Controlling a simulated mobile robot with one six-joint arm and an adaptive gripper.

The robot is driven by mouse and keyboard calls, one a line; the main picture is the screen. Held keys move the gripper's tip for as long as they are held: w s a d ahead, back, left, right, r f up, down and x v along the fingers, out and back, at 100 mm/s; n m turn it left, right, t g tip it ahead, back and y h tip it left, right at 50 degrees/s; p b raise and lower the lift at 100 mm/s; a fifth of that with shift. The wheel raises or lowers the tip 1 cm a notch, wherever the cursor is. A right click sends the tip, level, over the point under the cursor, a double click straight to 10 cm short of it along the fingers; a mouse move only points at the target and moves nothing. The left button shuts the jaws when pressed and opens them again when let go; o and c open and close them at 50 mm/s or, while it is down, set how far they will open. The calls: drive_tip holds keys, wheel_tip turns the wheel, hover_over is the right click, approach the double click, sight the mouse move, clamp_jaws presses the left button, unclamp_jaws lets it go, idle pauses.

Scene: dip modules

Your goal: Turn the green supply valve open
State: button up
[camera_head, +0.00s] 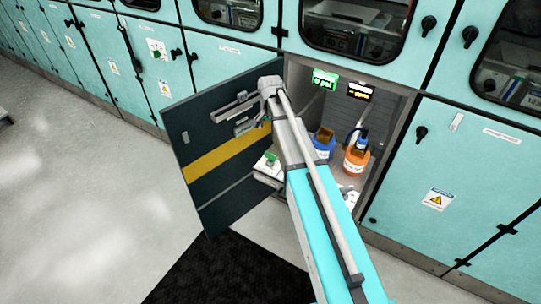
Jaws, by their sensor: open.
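An open cabinet bay (378,110) holds the equipment behind and right of my arm. A small green part (270,158) sits on a white block low at the bay's left side; it may be the green supply valve, but it is too small to tell its position. My arm reaches up from the bottom right and bends in front of the bay. What looks like my gripper (245,126) is small and grey in front of the open door, above and left of the green part, apart from it. It is open and empty as far as I see; its fingertips are unclear.
The dark door (205,185) with a yellow stripe hangs open on the left. A blue bottle (324,148) and an orange bottle (356,161) stand inside the bay. A green-lit display (325,79) and a dark display (361,91) are above. A black mat (230,270) lies below.

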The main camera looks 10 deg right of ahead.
sight(270, 154)
drive_tip(key=shift+f, duration=0.15)
wheel_tip(270, 154, down, 14)
drive_tip(key=b, duration=1.3)
drive_tip(key=shift+r+b, duration=0.25)
drive_tip(key=shift+b, duration=0.1)
drive_tip(key=c, duration=1)
drive_tip(key=shift+o, duration=0.2)
